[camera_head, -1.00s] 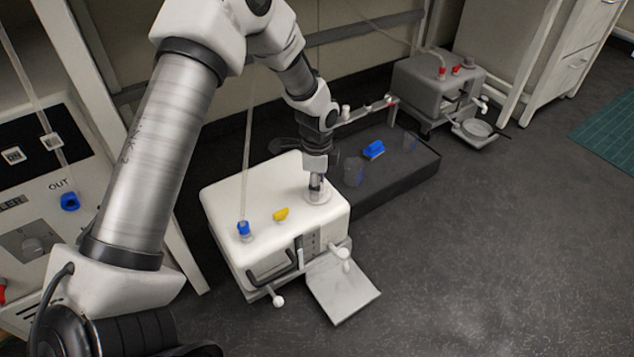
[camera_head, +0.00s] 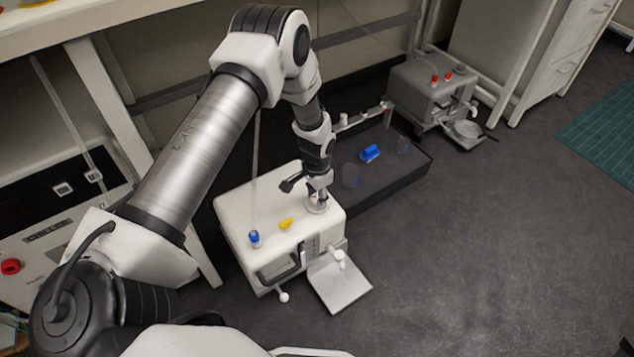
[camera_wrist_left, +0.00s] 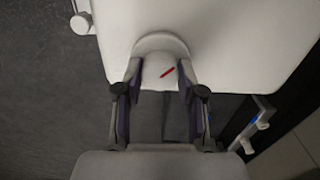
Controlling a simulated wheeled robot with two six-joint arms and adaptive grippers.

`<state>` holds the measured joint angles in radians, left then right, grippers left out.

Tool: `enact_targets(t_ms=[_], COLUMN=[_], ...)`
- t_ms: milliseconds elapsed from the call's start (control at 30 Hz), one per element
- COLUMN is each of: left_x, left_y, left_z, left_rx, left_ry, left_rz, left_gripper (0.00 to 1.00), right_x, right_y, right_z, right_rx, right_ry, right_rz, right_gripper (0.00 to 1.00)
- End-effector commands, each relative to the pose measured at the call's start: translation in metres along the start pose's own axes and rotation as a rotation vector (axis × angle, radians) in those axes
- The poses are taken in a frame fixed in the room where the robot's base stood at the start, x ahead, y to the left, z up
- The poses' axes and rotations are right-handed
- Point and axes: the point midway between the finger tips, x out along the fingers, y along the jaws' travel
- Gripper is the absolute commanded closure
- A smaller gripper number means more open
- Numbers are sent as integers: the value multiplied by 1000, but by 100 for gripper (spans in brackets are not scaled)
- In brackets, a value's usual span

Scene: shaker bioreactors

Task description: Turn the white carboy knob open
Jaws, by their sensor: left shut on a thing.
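The white carboy (camera_head: 262,215) stands on the floor in the head view, with a blue fitting (camera_head: 254,238) and a yellow piece (camera_head: 286,224) on its top. Its round white knob (camera_head: 318,206) is at the top's right end, partly hidden by my left gripper (camera_head: 317,194), which points down onto it. In the left wrist view the knob (camera_wrist_left: 158,58) has a red mark and sits between the fingers of my left gripper (camera_wrist_left: 158,82), which is shut on it. My right gripper is not in view.
A dark tray (camera_head: 400,178) behind the carboy holds a blue object (camera_head: 370,153) and clear cups. A grey carboy (camera_head: 425,90) stands farther back. A flat plate (camera_head: 340,284) lies in front of the white carboy.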

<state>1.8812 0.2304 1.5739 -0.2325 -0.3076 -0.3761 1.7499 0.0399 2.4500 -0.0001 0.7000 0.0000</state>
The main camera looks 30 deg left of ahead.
Motion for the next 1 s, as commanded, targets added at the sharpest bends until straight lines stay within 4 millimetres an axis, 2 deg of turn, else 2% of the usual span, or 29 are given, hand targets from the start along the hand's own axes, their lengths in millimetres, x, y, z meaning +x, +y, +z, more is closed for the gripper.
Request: enact_targets(t_ms=[33, 400, 700, 1000], left_x=[-6, -4, -2, 0], left_y=[1, 0, 0, 0], left_z=[1, 1, 0, 0], left_rx=[-42, -392, -630, -759], left_ry=[-3, -2, -1, -1], left_rz=[1, 0, 0, 0], left_gripper=[96, 96, 96, 96], right_x=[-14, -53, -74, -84], right_y=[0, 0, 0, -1], right_z=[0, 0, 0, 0], right_rx=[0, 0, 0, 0], right_ry=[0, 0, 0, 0], right_rz=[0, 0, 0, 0], right_gripper=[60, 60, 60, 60])
